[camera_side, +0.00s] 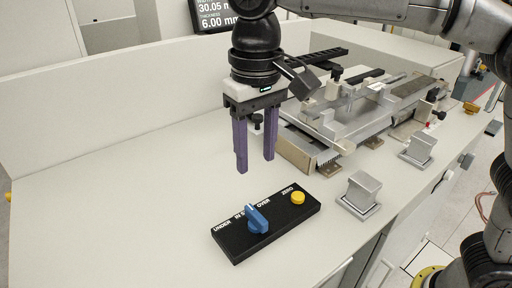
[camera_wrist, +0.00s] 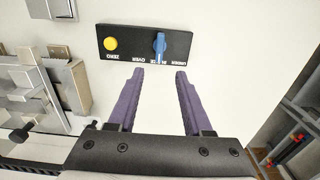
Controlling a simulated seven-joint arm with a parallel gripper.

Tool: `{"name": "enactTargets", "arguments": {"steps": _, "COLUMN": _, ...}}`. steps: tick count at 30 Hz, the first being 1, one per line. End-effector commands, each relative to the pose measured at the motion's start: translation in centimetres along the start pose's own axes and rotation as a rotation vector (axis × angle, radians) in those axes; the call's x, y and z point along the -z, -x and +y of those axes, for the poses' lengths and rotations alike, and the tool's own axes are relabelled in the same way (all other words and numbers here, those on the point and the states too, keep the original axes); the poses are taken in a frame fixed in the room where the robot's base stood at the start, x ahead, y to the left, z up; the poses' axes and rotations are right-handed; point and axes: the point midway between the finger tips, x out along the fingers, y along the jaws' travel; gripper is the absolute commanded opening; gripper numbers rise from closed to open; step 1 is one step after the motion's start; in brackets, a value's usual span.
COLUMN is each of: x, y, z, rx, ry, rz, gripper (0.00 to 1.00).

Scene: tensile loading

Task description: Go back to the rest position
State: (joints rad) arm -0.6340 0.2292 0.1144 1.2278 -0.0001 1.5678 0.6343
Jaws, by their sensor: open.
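My gripper (camera_side: 256,167) has two purple fingers and hangs fingers-down above the white bench, behind the black control box (camera_side: 228,243). The fingers are apart with nothing between them. The box carries a blue selector knob (camera_side: 257,219) and a yellow button (camera_side: 298,198) labelled ZERO. The fingers appear clear of the knob and box.
A metal fixture (camera_side: 340,120) stands on the bench behind and right of my gripper. Two metal blocks (camera_side: 361,190) (camera_side: 419,147) stand near the bench's right edge. A display (camera_side: 214,15) reads 6.00 mm at the back. The bench's left side is clear.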

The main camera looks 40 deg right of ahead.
Motion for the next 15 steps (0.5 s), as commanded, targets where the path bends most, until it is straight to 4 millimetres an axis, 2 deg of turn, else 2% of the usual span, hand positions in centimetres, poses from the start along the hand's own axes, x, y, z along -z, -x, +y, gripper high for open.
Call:
{"name": "enactTargets", "arguments": {"steps": 11, "x": 0.1, "y": 0.2, "z": 0.1, "rx": -0.001, "ry": -0.004, "rz": -0.001, "gripper": 0.50}}
{"name": "enactTargets", "arguments": {"steps": 13, "x": 0.4, "y": 0.7, "z": 0.9, "rx": 0.006, "ry": -0.024, "rz": 0.009, "gripper": 0.50}}
{"name": "enactTargets", "arguments": {"steps": 15, "x": 0.7, "y": 2.4, "z": 2.5, "rx": 0.028, "ry": -0.059, "rz": 0.041, "gripper": 0.50}}
